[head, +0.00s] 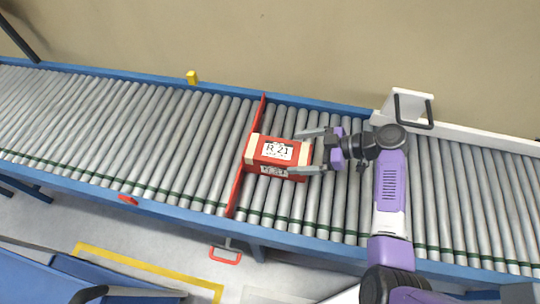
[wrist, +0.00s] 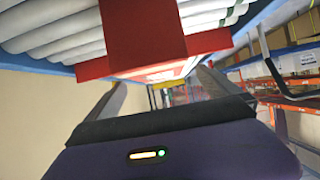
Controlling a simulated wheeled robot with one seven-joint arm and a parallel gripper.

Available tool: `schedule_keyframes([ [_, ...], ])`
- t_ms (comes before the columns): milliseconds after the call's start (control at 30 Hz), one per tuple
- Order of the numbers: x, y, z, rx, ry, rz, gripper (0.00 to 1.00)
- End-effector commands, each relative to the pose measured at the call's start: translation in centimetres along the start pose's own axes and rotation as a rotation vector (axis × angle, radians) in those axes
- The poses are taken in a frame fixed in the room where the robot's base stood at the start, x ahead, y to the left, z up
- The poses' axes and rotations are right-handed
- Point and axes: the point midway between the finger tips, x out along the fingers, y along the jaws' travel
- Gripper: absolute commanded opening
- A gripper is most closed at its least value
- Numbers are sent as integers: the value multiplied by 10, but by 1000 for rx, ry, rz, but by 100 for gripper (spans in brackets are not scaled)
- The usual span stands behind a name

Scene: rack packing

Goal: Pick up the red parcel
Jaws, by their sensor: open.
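The red parcel (head: 300,155) lies on the roller conveyor, against the right side of a red stop bar. It has cream end bands and white labels reading R 21. My gripper (head: 308,151) is open and reaches in from the right. Its two fingers lie along the parcel's far and near sides, around its right end. In the wrist view the red parcel (wrist: 140,30) fills the top middle, close ahead, and the open fingers of my gripper (wrist: 160,85) stand to either side below it.
The roller conveyor (head: 130,125) with blue side rails runs across the view, empty to the left. The red stop bar (head: 239,181) crosses it. A white bracket with a black handle (head: 412,108) stands on the far rail. A yellow block (head: 192,77) sits on the far rail.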

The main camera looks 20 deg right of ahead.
Motion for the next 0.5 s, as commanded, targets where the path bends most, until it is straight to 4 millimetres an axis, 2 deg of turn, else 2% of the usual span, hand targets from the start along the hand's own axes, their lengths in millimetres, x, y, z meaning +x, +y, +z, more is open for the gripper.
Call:
schedule_keyframes([
  [333,34,1,-4,1,0,-4,100],
  [500,59,4,-5,2,0,-4,100],
])
